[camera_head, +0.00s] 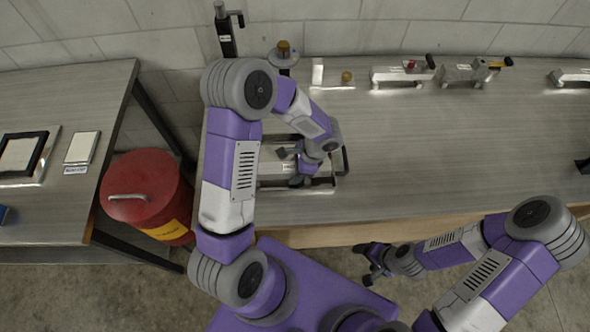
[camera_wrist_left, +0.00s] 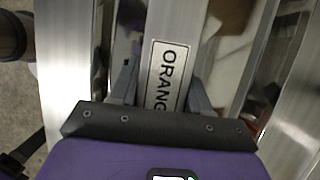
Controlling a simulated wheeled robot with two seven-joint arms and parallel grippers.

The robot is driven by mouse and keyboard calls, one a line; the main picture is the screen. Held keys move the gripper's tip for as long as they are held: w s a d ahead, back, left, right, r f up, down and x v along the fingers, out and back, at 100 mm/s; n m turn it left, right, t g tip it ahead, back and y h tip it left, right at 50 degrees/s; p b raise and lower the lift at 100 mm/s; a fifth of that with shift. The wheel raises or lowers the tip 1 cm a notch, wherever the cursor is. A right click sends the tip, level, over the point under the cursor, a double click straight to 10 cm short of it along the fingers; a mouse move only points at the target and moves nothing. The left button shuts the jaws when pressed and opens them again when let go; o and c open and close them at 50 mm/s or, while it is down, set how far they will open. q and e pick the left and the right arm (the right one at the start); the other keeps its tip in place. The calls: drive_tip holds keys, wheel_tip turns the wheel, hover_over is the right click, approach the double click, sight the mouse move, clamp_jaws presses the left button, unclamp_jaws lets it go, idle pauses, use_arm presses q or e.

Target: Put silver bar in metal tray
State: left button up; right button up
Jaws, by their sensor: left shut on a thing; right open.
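My left gripper (camera_head: 289,167) is low over the left end of the bench, at the metal tray (camera_head: 272,184). In the left wrist view its fingers (camera_wrist_left: 161,88) are shut on the silver bar (camera_wrist_left: 178,25), one on each side. The bar carries a white label whose visible letters read "ORANG"; the rest is hidden by the gripper. In the head view the arm and gripper cover much of the tray, and the bar is hard to make out. I cannot tell whether the bar touches the tray floor. My right gripper (camera_head: 373,262) is open and empty in front of the bench.
A red bin (camera_head: 150,195) stands between the bench (camera_head: 450,140) and a side table (camera_head: 60,100). Small metal fixtures (camera_head: 402,76) line the bench's back edge, with a brass-topped piece (camera_head: 284,55) behind my left arm. The bench's middle is clear.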

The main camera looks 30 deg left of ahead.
use_arm(q)
drive_tip(key=o, duration=1.3)
drive_tip(key=shift+o, duration=0.2)
drive_tip(key=shift+w+d+r+p, duration=0.1)
drive_tip(key=shift+r+p, duration=0.2)
drive_tip(key=p+v, duration=0.1)
drive_tip(key=v, duration=1)
drive_tip(key=shift+r, duration=0.3)
